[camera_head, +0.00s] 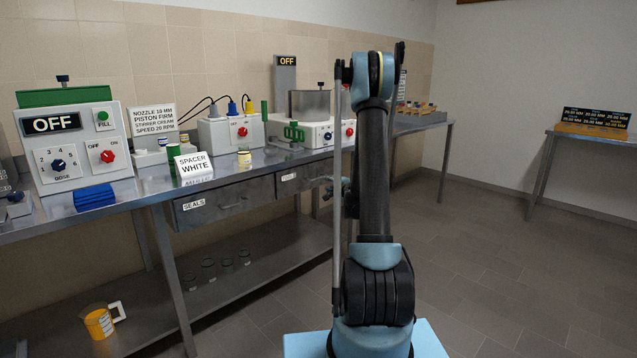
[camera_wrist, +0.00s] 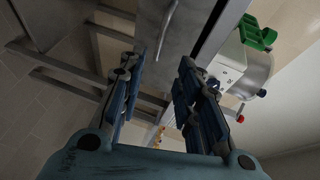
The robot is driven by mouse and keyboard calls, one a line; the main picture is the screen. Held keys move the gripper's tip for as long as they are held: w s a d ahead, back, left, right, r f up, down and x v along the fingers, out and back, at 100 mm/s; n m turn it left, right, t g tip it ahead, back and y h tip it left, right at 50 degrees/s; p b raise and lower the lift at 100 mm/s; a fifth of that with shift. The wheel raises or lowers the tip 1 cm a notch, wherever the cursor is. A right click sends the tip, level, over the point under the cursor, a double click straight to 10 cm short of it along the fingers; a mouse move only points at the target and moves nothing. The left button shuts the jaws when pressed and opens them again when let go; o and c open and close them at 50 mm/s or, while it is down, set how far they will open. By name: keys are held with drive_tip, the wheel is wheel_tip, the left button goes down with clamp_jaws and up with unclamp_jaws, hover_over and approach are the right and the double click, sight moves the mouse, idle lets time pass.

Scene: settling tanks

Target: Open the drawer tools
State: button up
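Two grey drawers hang under the steel bench in the head view. The left one (camera_head: 225,200) is labelled SEALS and looks shut. The right drawer (camera_head: 303,177) also looks shut; its small white label (camera_head: 288,177) is too small to read, and my arm hides its right end. In the wrist view a grey drawer front (camera_wrist: 190,25) with a thin curved handle (camera_wrist: 166,32) lies ahead of my gripper (camera_wrist: 158,64). The fingers are apart with nothing between them, and the handle shows beyond the fingertips. In the head view my gripper is mostly hidden behind my arm.
A lower shelf (camera_head: 225,280) holds several glass jars and a yellow mug (camera_head: 98,322). The floor at right is clear; a side table (camera_head: 585,139) stands far right.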

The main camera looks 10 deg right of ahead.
sight(319, 178)
drive_tip(key=x, duration=1.6)
drive_tip(key=shift+s, duration=0.1)
clamp_jaws()
